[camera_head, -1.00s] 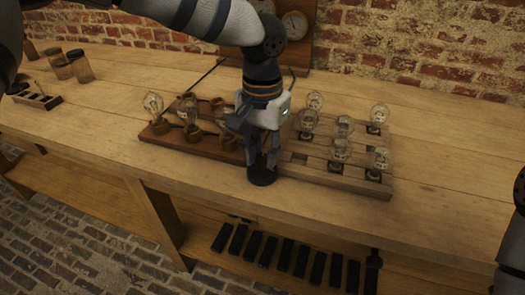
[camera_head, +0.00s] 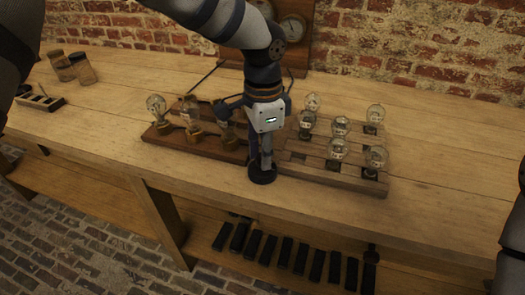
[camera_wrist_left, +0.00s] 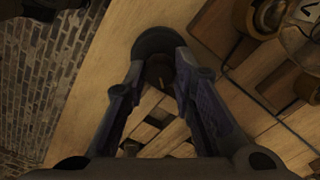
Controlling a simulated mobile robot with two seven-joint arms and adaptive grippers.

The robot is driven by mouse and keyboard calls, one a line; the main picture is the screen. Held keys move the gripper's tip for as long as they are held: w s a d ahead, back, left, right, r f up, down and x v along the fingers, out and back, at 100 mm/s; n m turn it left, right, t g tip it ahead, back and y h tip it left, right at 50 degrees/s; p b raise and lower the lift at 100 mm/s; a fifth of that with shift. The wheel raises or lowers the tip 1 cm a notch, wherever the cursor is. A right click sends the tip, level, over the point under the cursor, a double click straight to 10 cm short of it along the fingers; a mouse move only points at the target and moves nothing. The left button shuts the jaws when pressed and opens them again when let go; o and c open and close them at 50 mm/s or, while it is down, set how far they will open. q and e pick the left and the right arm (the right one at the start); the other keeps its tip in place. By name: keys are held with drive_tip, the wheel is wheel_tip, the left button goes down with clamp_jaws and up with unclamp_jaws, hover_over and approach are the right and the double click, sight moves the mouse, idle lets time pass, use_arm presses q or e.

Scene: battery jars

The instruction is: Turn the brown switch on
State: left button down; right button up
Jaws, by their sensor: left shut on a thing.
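A round switch with a dark base (camera_head: 262,174) stands on the bench by the front edge of the bulb boards; its brown colour is hard to make out. My left gripper (camera_head: 264,158) points down over it. In the left wrist view, the two fingers (camera_wrist_left: 159,72) reach down on either side of the switch's small knob, above its round base (camera_wrist_left: 151,38). The left gripper is shut on the switch's knob, though the fingers hide much of the contact. My right arm shows only at the right edge, with its gripper out of view.
A reddish-brown board (camera_head: 218,147) with several bulbs lies left of the gripper. A paler slatted board (camera_head: 330,182) with several bulbs lies right. Glass jars (camera_head: 82,69) and a small rack (camera_head: 40,102) stand at the far left. The bench front is clear.

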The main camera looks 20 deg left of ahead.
use_arm(q)
drive_tip(key=m, duration=0.4)
drive_tip(key=shift+m, duration=2.8)
drive_tip(key=c, duration=1.3)
unclamp_jaws()
drive_tip(key=shift+c, duration=0.2)
wheel_tip(320, 180, up, 12)
